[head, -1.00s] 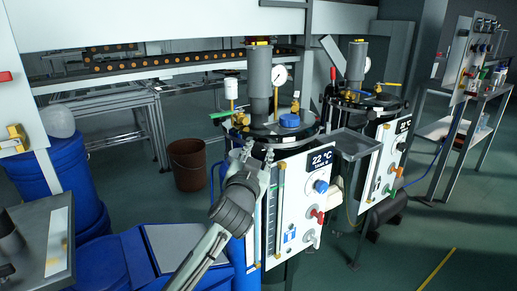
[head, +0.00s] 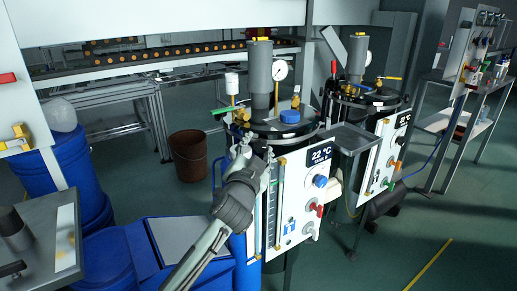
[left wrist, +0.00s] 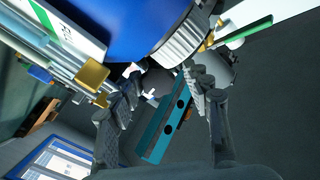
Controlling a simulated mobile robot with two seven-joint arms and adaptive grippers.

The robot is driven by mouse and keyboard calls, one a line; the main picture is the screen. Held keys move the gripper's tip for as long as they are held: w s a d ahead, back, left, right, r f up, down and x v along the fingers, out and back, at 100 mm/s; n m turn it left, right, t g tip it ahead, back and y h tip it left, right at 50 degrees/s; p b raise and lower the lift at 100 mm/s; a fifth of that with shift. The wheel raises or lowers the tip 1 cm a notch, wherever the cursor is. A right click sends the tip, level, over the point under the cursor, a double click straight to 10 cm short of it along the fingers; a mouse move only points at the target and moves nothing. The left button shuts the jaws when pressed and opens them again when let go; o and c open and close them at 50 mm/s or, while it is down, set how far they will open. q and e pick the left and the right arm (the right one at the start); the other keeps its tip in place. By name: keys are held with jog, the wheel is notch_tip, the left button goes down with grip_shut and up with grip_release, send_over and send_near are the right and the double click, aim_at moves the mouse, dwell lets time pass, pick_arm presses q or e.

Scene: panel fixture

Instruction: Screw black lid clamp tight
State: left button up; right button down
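The near tank's black lid (head: 262,130) carries a grey cylinder, a pressure gauge and a blue cap (head: 290,116). My left gripper (head: 254,152) is at the lid's front rim, above the level tube. In the left wrist view my left gripper (left wrist: 163,85) has its two fingers spread apart. A dark rounded piece (left wrist: 155,80), possibly the black clamp knob, shows between the fingertips. I cannot tell whether the fingers touch it. In the head view the gripper hides that part of the rim. My right gripper is not in view.
The tank's white panel (head: 308,200) with a 22 °C display and knobs stands right of the gripper. A grey tray (head: 350,138) and a second tank are further right. Blue drums (head: 75,170) stand left. A brown bucket (head: 188,158) is on the floor behind.

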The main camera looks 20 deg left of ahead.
pick_arm(q)
jog(key=shift+s+d+f, duration=0.1)
jog(key=shift+d+f, duration=0.05)
jog(key=shift+s, duration=0.25)
jog(key=s, duration=0.7)
jog(key=shift+s+d, duration=0.15)
jog(key=shift+d, duration=0.25)
